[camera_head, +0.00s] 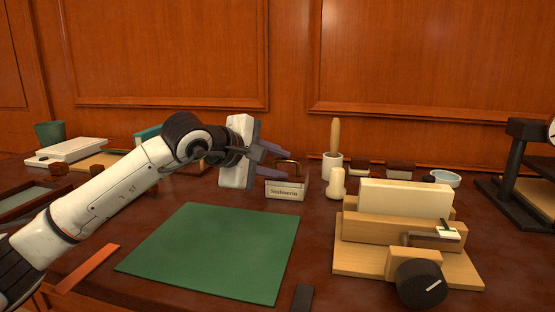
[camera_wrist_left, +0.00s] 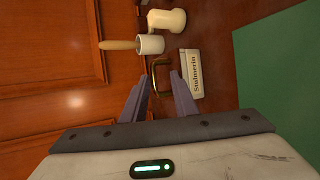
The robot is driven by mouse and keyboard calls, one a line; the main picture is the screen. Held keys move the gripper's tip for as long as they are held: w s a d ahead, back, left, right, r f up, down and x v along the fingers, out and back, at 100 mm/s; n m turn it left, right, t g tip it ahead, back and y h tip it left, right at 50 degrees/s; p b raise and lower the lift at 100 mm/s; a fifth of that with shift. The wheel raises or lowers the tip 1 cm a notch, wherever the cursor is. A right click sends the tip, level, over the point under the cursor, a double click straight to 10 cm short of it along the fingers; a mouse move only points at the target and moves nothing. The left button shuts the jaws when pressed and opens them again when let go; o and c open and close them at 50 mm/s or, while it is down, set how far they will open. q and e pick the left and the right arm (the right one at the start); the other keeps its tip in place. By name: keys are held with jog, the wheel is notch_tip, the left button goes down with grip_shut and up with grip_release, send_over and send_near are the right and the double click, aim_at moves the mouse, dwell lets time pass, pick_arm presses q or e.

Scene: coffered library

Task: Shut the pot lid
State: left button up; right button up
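My left gripper (camera_head: 280,162) is at the back middle of the desk, just above a small holder with a cream label (camera_head: 285,192). A brass loop (camera_head: 291,163) rises behind the label. In the left wrist view the left gripper's two grey-purple fingers (camera_wrist_left: 160,88) are spread apart, with the brass loop (camera_wrist_left: 161,72) in line with the gap between them. The fingers look empty. The label (camera_wrist_left: 191,73) lies beside the right finger. I cannot tell for sure which thing is the pot, and no lid is clearly visible. My right gripper is out of view.
A white cup with a wooden handle in it (camera_head: 333,167) and a cream bottle (camera_head: 336,184) stand right of the holder. A wooden device with a black knob (camera_head: 420,283) is at front right. A green mat (camera_head: 215,250) lies bare in front.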

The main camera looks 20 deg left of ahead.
pick_arm(q)
jog(key=v, duration=1)
jog(key=shift+s+p, duration=0.15)
jog(key=shift+p, duration=0.15)
